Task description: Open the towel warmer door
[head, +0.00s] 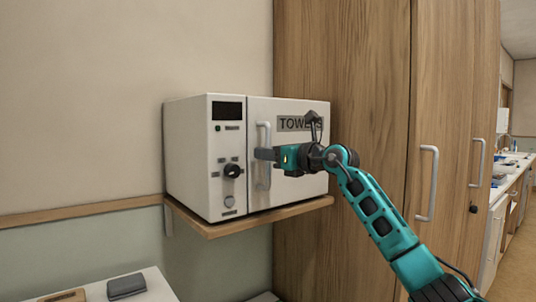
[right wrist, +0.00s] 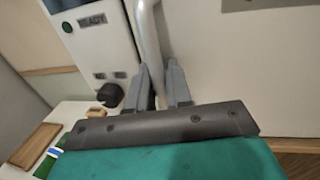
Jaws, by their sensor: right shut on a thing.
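The towel warmer (head: 188,150) is a white box on a wooden wall shelf. Its door (head: 300,178) is the right part of the front, marked with a grey "TOWELS" label, and looks closed. A vertical grey bar handle (head: 263,135) stands at the door's left edge. My right gripper (head: 262,154) is shut on the handle around its middle. In the right wrist view the handle (right wrist: 149,40) runs down between the two fingers (right wrist: 162,88). The control panel with a black knob (head: 232,171) is left of the handle. My left gripper is not in view.
The wooden shelf (head: 225,229) juts out below the warmer. A tall wooden cabinet (head: 345,60) with bar handles stands close on the right. A white table (head: 158,287) with a dark grey item (head: 126,287) is at lower left. Space before the warmer looks free except for my arm.

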